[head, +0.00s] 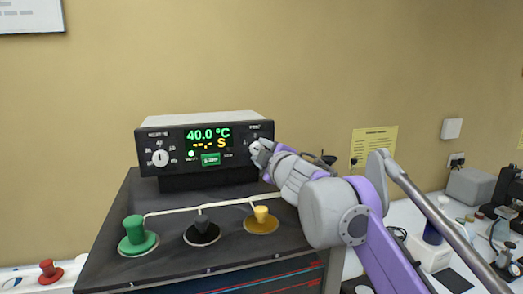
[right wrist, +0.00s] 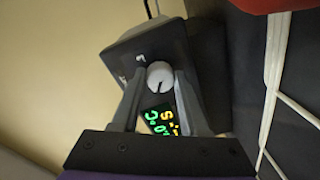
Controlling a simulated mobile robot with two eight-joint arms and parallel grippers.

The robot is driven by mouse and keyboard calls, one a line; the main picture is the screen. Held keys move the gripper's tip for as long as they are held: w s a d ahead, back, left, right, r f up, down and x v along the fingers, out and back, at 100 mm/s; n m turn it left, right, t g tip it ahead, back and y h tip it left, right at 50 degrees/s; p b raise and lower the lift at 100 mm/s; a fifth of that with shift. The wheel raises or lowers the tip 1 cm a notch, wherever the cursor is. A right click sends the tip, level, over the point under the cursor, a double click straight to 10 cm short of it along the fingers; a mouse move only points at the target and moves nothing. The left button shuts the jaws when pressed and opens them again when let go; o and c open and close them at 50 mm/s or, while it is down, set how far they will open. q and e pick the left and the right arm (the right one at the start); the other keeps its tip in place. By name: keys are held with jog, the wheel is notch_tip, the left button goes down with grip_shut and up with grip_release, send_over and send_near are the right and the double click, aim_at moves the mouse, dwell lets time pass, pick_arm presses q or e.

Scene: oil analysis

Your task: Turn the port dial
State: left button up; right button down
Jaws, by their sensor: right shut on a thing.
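A black control box (head: 205,145) has a lit display (head: 208,137) reading 40.0 °C in green above yellow dashes and an S. A white round dial (head: 160,158) is on the left of its front. A second white dial (right wrist: 160,76) with a dark pointer mark is on the right of the front. My right gripper (head: 258,150) is at this right dial, with a finger on each side of it, shut on it. The small labels are too blurred to read surely. My left gripper is not in view.
The box stands on a dark bench unit (head: 110,235) with green (head: 138,238), black (head: 202,232) and yellow (head: 261,216) stoppers in its top. A red stopper (head: 50,270) is at lower left. A white counter with lab equipment (head: 470,187) is at right.

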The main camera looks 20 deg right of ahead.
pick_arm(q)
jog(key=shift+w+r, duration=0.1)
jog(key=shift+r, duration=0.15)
pick_arm(e)
jog(key=shift+n, duration=0.6)
jog(key=shift+c, duration=2.1)
grip_release()
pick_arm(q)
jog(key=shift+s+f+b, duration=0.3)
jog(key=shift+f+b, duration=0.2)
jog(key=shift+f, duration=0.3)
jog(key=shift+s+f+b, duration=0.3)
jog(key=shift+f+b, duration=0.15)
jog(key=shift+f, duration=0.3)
pick_arm(e)
jog(key=s, duration=1)
jog(key=shift+s+d+r, duration=0.35)
jog(key=shift+s+r, duration=0.05)
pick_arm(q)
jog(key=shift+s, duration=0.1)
pick_arm(e)
jog(key=shift+f, duration=0.1)
